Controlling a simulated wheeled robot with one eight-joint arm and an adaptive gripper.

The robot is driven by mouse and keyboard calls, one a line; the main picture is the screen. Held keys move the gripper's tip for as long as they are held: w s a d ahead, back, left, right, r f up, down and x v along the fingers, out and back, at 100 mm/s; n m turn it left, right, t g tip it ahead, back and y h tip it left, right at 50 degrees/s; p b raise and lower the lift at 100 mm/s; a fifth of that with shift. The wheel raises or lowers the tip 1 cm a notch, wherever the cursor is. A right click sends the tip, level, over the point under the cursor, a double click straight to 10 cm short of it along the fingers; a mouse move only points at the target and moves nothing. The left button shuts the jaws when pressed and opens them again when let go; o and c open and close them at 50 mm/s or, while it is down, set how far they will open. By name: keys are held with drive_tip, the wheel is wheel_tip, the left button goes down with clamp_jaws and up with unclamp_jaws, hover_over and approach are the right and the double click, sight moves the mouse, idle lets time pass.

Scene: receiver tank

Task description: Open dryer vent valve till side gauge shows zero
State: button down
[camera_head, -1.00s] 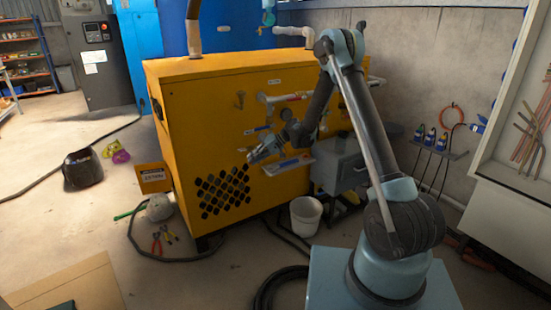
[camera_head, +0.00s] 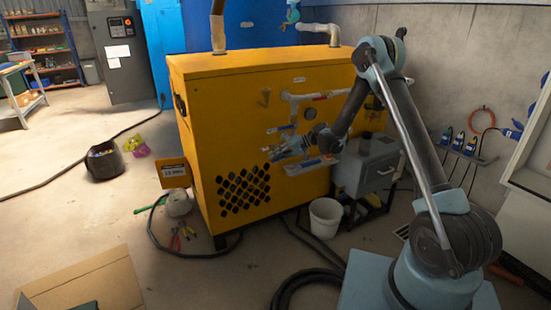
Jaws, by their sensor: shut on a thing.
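The dryer is a large yellow cabinet (camera_head: 235,100) with a black honeycomb grille (camera_head: 245,193) low on its front. White pipework (camera_head: 291,100) runs across the front, with a blue lever (camera_head: 281,128) below it. A small round dark-rimmed gauge (camera_head: 311,114) sits right of the lever; its reading is too small to make out. My gripper (camera_head: 276,156) is at the front face, below the blue lever and above the grille. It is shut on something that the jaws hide. I cannot tell which valve part it is.
A small tray (camera_head: 308,166) juts from the front close to my gripper. A grey box (camera_head: 368,165) on a stand is to the right. A white bucket (camera_head: 325,217), pliers (camera_head: 180,238) and black hoses (camera_head: 300,285) lie on the floor.

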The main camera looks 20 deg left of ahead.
drive_tip(key=c, duration=1.6)
unclamp_jaws()
drive_tip(key=shift+w+d, duration=0.1)
drive_tip(key=shift+w, duration=0.1)
drive_tip(key=shift+s, duration=0.1)
drive_tip(key=shift+r, duration=0.1)
drive_tip(key=v, duration=1.2)
